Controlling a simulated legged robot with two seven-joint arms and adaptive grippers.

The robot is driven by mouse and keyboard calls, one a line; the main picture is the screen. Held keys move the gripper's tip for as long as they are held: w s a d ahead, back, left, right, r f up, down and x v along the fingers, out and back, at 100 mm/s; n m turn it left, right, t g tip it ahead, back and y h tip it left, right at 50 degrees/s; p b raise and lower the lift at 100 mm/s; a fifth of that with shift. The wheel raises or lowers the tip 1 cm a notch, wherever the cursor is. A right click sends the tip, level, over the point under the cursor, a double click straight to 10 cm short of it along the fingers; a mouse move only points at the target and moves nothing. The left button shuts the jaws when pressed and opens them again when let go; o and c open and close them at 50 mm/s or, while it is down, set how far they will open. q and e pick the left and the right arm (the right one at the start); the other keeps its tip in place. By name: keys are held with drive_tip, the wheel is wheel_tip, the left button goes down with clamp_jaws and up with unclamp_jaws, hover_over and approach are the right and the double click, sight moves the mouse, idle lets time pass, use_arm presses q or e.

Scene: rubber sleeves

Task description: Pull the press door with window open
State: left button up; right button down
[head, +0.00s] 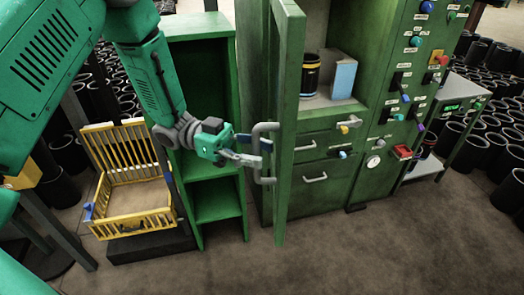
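The green press door (289,75) stands swung out from the green press cabinet (325,188), seen almost edge-on; its window cannot be made out at this angle. A grey bar handle (264,181) sits on the door's left face. My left gripper (261,154) is at this handle, its two fingers spread apart with the handle's bar near their tips. Whether the fingers touch the bar is hard to tell. The press interior shows right of the door, with a black cylinder with a yellow band (310,75) and a light blue box (343,79). My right gripper is out of view.
A green open shelf (215,207) stands left of the door, close to my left forearm. A yellow crate (127,224) is further left. A control panel (411,75) with knobs is at right. The brown floor in front is clear.

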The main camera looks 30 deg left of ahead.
use_arm(q)
drive_tip(key=a, duration=1.1)
drive_tip(key=shift+a+f, duration=0.15)
drive_tip(key=shift+a, duration=0.1)
drive_tip(key=shift+s, duration=0.1)
drive_tip(key=shift+d, duration=0.1)
